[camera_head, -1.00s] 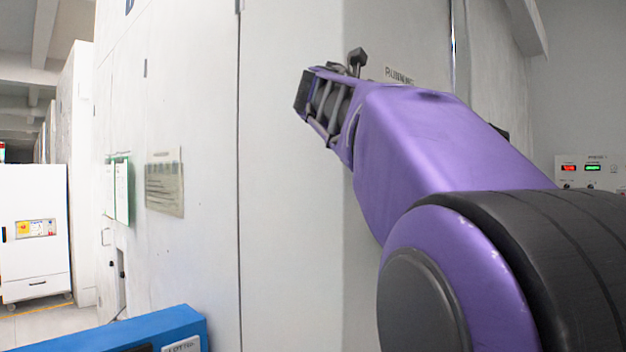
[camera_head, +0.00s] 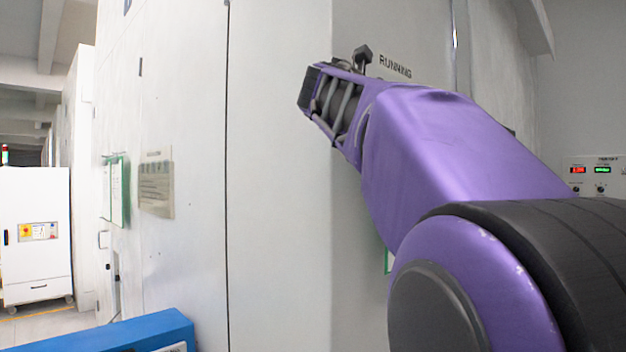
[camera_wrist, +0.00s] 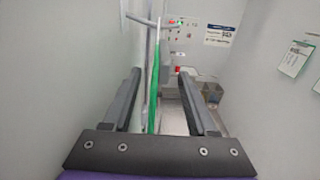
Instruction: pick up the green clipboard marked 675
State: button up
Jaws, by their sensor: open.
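In the wrist view a green clipboard (camera_wrist: 154,88) shows nearly edge-on, hanging by the wall on the left. It appears between the two fingers of my gripper (camera_wrist: 160,78), nearer the left one. My gripper is open, and I see no finger pressed on the board. I cannot tell how deep the board reaches between the fingers. No 675 mark is readable. In the head view my gripper (camera_head: 310,90) is raised before the pale cabinet. A sliver of a green-edged board (camera_head: 387,262) shows below my arm, mostly hidden. Another green clipboard (camera_head: 120,190) hangs at the left.
A large pale cabinet (camera_head: 275,200) stands close ahead. A blue box-like surface (camera_head: 120,333) is at lower left, and a white wheeled cabinet (camera_head: 36,235) stands farther left. A panel with red and green displays (camera_head: 592,172) is at right. Boxes (camera_wrist: 211,92) stand beyond my gripper.

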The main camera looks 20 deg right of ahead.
jog(key=shift+w+d, duration=0.15)
jog(key=shift+d, duration=0.25)
jog(key=shift+a, duration=0.1)
jog(key=shift+c, duration=0.2)
grip_shut()
dwell(0.9)
